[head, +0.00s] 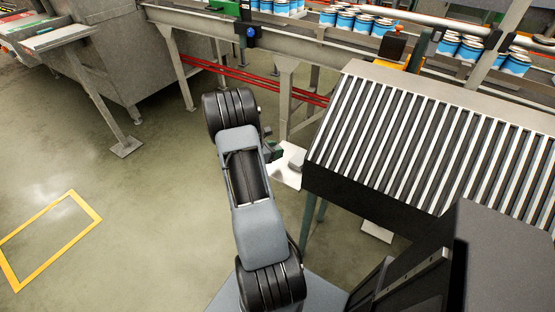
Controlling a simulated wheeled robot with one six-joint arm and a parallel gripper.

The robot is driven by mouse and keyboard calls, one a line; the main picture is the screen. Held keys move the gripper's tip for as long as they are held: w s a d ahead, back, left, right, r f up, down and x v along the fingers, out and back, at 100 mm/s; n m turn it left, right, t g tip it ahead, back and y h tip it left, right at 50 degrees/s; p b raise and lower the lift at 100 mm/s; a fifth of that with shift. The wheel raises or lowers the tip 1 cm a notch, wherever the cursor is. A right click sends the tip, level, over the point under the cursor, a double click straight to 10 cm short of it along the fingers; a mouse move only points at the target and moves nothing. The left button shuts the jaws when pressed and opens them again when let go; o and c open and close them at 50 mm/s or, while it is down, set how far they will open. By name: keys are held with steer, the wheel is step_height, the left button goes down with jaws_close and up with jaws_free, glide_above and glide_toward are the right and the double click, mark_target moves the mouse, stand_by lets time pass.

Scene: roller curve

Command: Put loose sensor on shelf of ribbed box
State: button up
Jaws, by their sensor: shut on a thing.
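My gripper (273,150) is small in the head view, partly hidden behind my arm's wrist. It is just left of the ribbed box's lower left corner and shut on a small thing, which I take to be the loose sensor. Its outline is hard to make out. The ribbed box (400,203) is a dark box with a sloping top of black and pale stripes, at the right. Its shelf cannot be made out from this view. A small black block (393,46) stands on an orange piece behind the box.
A conveyor (310,40) carrying blue and white cans runs along the back, with red rails below. A steel support leg (286,95) stands close behind my gripper. A grey machine is at the upper left.

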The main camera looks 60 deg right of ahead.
steer(key=shift+f, duration=2.4)
steer(key=shift+f, duration=0.1)
steer(key=shift+f+b, duration=0.1)
steer(key=shift+b, duration=0.25)
steer(key=o, duration=0.9)
